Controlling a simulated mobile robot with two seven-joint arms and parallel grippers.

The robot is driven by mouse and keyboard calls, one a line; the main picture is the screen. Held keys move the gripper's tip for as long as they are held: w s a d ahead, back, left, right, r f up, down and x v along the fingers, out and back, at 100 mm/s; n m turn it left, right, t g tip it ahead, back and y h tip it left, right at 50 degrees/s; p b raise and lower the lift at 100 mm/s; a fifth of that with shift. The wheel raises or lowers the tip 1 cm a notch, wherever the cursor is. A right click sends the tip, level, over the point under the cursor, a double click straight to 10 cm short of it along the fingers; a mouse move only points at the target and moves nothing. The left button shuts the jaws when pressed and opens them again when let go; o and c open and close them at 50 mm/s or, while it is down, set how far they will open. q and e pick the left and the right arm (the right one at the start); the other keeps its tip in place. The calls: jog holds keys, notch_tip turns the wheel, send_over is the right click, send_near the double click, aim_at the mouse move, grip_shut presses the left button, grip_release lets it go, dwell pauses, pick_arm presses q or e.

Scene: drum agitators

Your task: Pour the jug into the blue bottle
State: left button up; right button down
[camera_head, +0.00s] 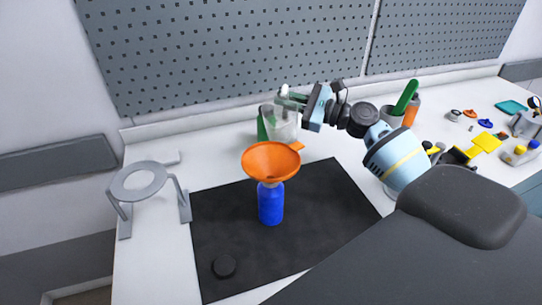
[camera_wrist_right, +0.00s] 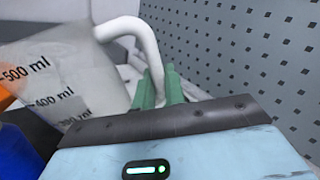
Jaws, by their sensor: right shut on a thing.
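A blue bottle (camera_head: 270,207) stands upright on the black mat. An orange funnel (camera_head: 270,163) sits in its neck, mouth up. A translucent jug (camera_head: 283,127) is behind the funnel and slightly right of it. My right gripper (camera_head: 290,98) is shut on the jug's handle. In the right wrist view the jug (camera_wrist_right: 62,78) shows printed ml marks, and its white handle (camera_wrist_right: 135,38) runs down between green finger pads (camera_wrist_right: 160,90). The jug looks close to upright in the head view; its contents cannot be made out. My left gripper is not in view.
A grey ring stand (camera_head: 140,182) is at left. A green-handled tool (camera_head: 405,96) and several small parts lie at right. A pegboard wall (camera_head: 220,50) rises behind the table.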

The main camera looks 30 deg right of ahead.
aim_at(287, 114)
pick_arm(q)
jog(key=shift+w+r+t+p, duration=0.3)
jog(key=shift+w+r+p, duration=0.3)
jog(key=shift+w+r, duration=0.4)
pick_arm(e)
jog(key=f+m, duration=0.1)
jog(key=f, duration=0.1)
jog(key=w+d+f+m, duration=0.1)
jog(key=f+m, duration=0.1)
jog(key=w+f+m, duration=0.1)
jog(key=m, duration=0.1)
jog(key=shift+d+f+g+h, duration=0.3)
jog(key=shift+d+f+h, duration=0.05)
jog(key=shift+f+h, duration=0.05)
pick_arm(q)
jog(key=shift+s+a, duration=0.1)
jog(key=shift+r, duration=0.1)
